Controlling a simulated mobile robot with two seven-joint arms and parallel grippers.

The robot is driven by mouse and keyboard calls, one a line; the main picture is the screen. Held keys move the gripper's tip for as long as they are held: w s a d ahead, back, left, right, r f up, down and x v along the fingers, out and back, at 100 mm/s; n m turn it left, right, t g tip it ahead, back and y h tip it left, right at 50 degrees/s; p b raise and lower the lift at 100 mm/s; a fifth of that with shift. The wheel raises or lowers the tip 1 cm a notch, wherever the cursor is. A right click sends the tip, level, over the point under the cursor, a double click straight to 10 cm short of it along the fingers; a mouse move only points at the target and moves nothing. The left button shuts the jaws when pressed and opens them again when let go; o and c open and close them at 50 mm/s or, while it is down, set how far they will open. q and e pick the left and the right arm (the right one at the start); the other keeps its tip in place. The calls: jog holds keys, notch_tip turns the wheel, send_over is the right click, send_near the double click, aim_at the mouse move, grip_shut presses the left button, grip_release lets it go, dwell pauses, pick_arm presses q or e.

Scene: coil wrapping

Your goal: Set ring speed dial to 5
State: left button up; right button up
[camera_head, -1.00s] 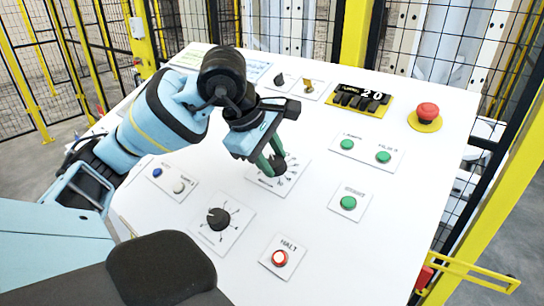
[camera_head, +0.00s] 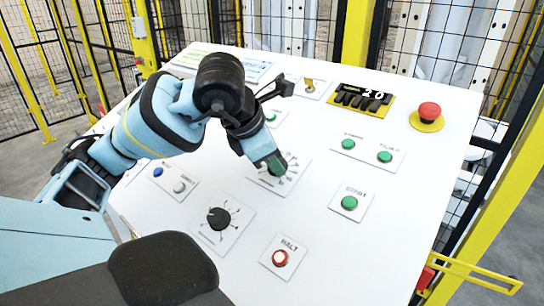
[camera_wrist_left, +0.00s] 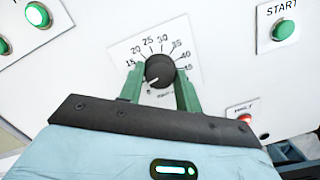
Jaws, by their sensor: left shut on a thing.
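A round black dial (camera_head: 278,166) sits on a white square plate on the sloping panel. My left gripper (camera_head: 272,163) reaches down over it, its green fingers around the knob. In the left wrist view the dial (camera_wrist_left: 159,71) lies between the two fingertips, and my left gripper (camera_wrist_left: 160,84) is shut on it. Numbers from 15 to 45 show around its upper side. A white mark on the knob points to the lower left; the lower scale is partly hidden by the fingers. A second black dial (camera_head: 218,218) stands nearer on its own plate. My right gripper is not in view.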

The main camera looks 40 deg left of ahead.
pick_arm(q)
jog(key=shift+n, duration=0.6)
jog(key=o, duration=1)
jog(key=shift+c, duration=0.2)
jog(key=v, duration=0.8)
jog(key=shift+p, duration=0.45)
jog(key=shift+f, duration=0.2)
